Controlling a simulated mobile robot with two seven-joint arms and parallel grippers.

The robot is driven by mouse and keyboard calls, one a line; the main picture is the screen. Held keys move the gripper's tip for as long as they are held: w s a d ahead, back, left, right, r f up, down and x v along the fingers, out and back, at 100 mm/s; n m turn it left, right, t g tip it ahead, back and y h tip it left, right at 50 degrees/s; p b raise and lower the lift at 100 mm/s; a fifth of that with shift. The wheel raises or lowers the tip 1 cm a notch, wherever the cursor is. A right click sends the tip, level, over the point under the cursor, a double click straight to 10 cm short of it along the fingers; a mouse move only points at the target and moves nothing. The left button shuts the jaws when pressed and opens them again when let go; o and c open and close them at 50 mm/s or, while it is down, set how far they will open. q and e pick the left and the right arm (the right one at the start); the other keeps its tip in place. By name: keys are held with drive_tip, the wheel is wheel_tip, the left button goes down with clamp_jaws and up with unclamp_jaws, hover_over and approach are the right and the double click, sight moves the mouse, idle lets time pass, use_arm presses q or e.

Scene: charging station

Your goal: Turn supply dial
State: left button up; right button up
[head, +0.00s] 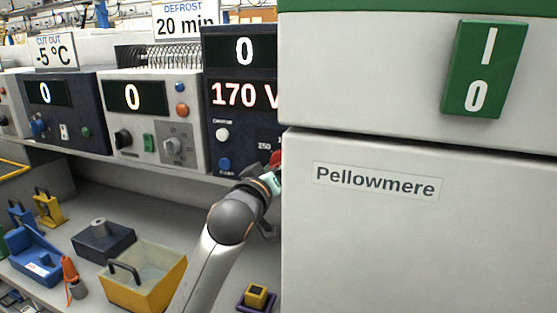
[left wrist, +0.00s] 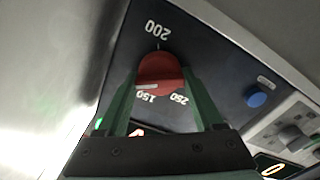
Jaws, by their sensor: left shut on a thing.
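The supply (head: 236,120) is a dark panel in the head view, showing 0 above and 170 V below. Its right side is hidden behind the large pale cabinet. The red dial (head: 276,158) shows only as a sliver there. In the left wrist view the red dial (left wrist: 158,68) sits among the marks 150, 200 and 250, seen upside down. A pale line on the dial lies close to the 150 mark. My left gripper (left wrist: 162,76) is shut on the dial, one green finger on each side. In the head view the gripper (head: 272,178) is partly hidden by the cabinet. My right gripper is not in view.
The pale cabinet (head: 420,240) with a green I/0 switch (head: 486,68) fills the right, close to my left wrist. A blue button (head: 224,163) sits left of the dial. On the bench below are a yellow bin (head: 150,285) and a dark block (head: 103,243).

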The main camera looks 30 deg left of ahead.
use_arm(q)
drive_tip(key=shift+m, duration=0.3)
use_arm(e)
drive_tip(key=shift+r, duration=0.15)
use_arm(q)
drive_tip(key=o, duration=1.4)
drive_tip(key=shift+c, duration=0.2)
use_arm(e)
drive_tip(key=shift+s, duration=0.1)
